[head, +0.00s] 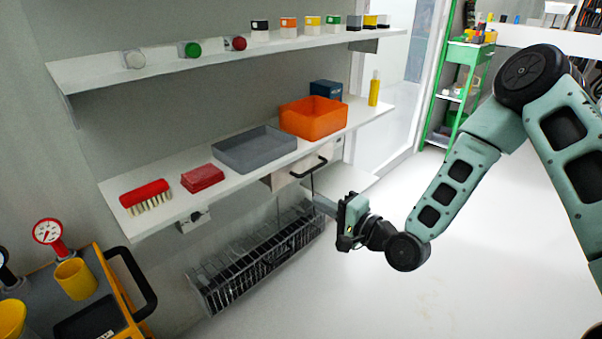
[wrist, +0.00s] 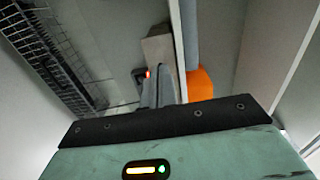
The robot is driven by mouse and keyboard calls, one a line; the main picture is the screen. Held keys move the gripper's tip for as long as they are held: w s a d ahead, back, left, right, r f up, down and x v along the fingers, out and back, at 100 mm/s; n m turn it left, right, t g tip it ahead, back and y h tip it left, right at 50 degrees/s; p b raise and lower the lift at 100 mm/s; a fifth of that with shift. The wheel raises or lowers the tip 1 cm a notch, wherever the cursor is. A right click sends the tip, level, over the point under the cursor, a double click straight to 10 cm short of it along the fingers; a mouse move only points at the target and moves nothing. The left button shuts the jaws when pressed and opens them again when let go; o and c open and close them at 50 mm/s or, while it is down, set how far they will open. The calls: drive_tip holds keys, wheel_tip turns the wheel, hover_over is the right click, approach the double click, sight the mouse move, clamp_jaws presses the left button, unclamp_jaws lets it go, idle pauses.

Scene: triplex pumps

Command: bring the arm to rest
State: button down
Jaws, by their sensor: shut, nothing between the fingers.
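My arm (head: 455,185) reaches in from the right of the head view, bent at the elbow. My gripper (head: 322,203) is low in front of the shelf, near the drawer unit under it, and points left and away. Its fingers are small and partly hidden in the head view. In the wrist view the green gripper body fills the bottom, and the narrow grey fingers (wrist: 160,88) show above it, shut and empty. I cannot tell how close the fingers are to the drawer unit (head: 305,165).
The lower shelf (head: 215,190) holds a brush (head: 146,197), red block (head: 202,177), grey tray (head: 255,160) and orange bin (head: 313,132). A wire rack (head: 255,262) hangs below. A yellow cart (head: 122,312) stands left. The floor (head: 420,290) is clear.

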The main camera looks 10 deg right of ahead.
drive_tip(key=s+a+r+n+g+h, duration=0.1)
drive_tip(key=s+a+n+g+h, duration=0.35)
drive_tip(key=s+n+g, duration=0.55)
drive_tip(key=s+d+r+n+g+h, duration=0.25)
drive_tip(key=s+r+n, duration=0.2)
drive_tip(key=s, duration=0.65)
drive_tip(key=s+d+r+n+g+h, duration=0.25)
drive_tip(key=s+r+n, duration=0.2)
drive_tip(key=s, duration=0.55)
wheel_tip(320, 180, up, 22)
drive_tip(key=m+t+p, duration=0.1)
drive_tip(key=p, duration=2.1)
drive_tip(key=shift+a+r, duration=0.2)
drive_tip(key=shift+a, duration=0.05)
drive_tip(key=shift+s+h, duration=0.1)
drive_tip(key=shift+h, duration=0.15)
